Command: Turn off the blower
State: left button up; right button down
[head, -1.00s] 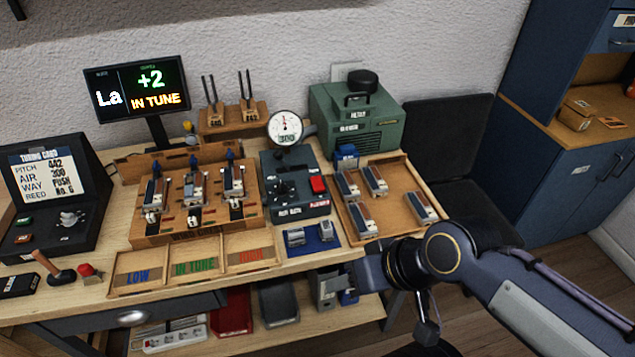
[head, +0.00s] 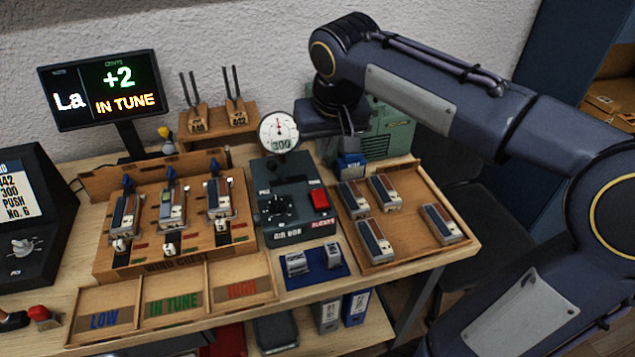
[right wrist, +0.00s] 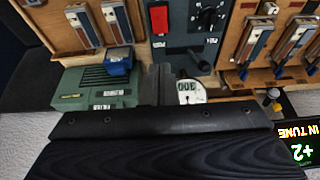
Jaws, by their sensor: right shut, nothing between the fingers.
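The air box (head: 290,212), a dark grey unit with a round gauge (head: 278,132) reading 300, stands mid-bench. A red switch (head: 320,200) sits at its right side above a small red label; whether it is on or off I cannot tell. The switch also shows in the right wrist view (right wrist: 159,18). The green blower case (head: 388,138) stands at the back right, partly hidden by my right arm. My right gripper (head: 347,150) is shut and empty, pointing down behind the switch, between air box and blower. My left gripper is not in view.
A small blue block (head: 351,166) is close beside my right gripper. A wooden tray (head: 408,248) with several reed blocks lies right of the air box. The wind chest (head: 178,262) is to its left. A blue mat (head: 315,278) with two metal pieces lies in front.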

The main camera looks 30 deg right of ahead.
jog(key=shift+s, duration=0.1)
jog(key=b, duration=0.1)
send_near(318, 192)
jog(key=x, duration=0.5)
jog(key=shift+f, duration=0.75)
